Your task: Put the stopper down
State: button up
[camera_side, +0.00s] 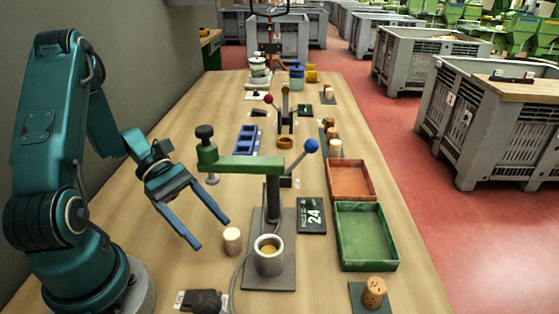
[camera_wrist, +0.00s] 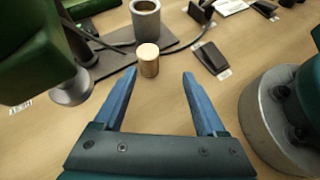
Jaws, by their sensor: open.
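A pale cork stopper (camera_side: 232,241) stands upright on the wooden table, just left of the press with the metal cup. In the wrist view the stopper (camera_wrist: 148,60) stands beyond my fingertips, roughly ahead of the gap between them and nearer the left finger. My gripper (camera_side: 214,234) is open, with its two blue fingers spread and nothing between them. It also shows in the wrist view (camera_wrist: 160,72). The fingers look apart from the stopper.
The press's metal cup (camera_side: 269,255) and green arm (camera_side: 240,163) stand close right of the stopper. A green tray (camera_side: 365,236), a red tray (camera_side: 350,179) and another cork (camera_side: 374,291) on a dark pad lie farther right. A black device (camera_side: 205,302) with a cable lies in front.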

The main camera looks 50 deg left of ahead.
aim_at(232, 241)
jog(key=shift+w+d+f+n+t+h, duration=0.15)
jog(key=shift+w+f+n+t+h, duration=0.1)
jog(key=shift+w+n+t+h, duration=0.55)
jog(key=shift+s+d, duration=0.1)
jog(key=shift+x, duration=2.45)
jog(key=shift+f, duration=0.1)
grip_shut()
